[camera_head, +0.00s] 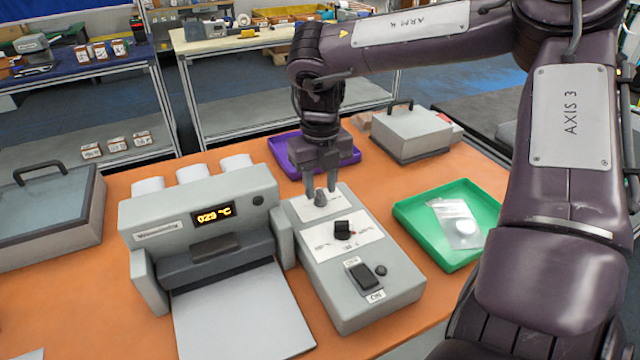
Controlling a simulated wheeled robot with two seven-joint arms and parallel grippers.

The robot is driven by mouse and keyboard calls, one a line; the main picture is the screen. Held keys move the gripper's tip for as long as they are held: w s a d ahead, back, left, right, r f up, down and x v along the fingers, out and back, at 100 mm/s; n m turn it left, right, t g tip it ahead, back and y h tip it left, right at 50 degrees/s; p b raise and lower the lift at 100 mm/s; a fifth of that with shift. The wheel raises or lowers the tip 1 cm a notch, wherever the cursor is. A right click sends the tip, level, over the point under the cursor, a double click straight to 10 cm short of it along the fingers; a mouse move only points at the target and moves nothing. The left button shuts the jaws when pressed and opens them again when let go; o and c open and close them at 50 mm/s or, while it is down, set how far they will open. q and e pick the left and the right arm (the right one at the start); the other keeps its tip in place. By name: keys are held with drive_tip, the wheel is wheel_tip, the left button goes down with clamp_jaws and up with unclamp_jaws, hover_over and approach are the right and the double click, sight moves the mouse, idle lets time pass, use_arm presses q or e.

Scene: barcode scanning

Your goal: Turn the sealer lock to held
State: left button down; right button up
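The sealer (205,222) is a grey machine on the orange table, with a lit display reading about 029 °C. Beside it on the right stands its grey control box (382,290). A small grey knob (320,198) sits on a white label plate at the far end of the box. A black knob (343,231) sits on a second label plate nearer. The label words are too small to read, so I cannot tell which is the lock. My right gripper (321,189) points down with its fingers apart, one on each side of the grey knob; contact is unclear. My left gripper is out of view.
A black rocker switch (363,277) and round button (381,270) are nearer on the box. A green tray (420,221) with a clear bag lies right; a purple tray (285,158) lies behind my gripper. A grey lidded box (412,132) stands at back right.

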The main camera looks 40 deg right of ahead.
drive_tip(key=shift+f, duration=0.45)
clamp_jaws()
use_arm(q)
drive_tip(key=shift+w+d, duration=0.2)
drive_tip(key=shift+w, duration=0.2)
